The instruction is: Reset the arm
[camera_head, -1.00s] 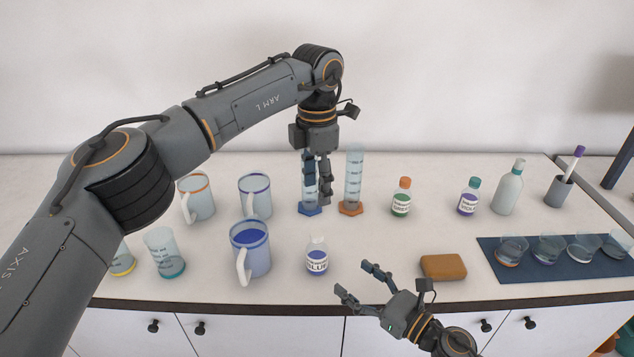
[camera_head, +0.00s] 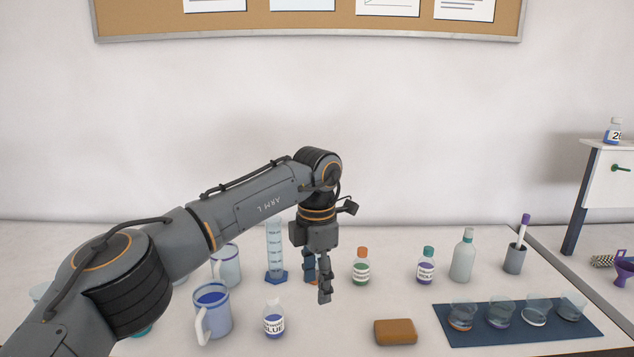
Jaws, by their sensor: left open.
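My left arm reaches in from the left over the counter. Its gripper (camera_head: 318,287) points down, open, with nothing seen between its fingers, to the right of the blue-based measuring cylinder (camera_head: 275,250). That cylinder stands upright and apart from the gripper. The orange-based cylinder is mostly or wholly hidden behind my left gripper. The green-labelled bottle (camera_head: 361,267) stands just right of the gripper. My right gripper is out of the picture.
A jug of blue liquid (camera_head: 212,312) and a blue-labelled bottle (camera_head: 274,320) stand in front. A brown sponge (camera_head: 395,332), a dark blue mat (camera_head: 470,338) with several glass beakers, a violet-labelled bottle (camera_head: 426,268) and a pen cup (camera_head: 514,260) are to the right.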

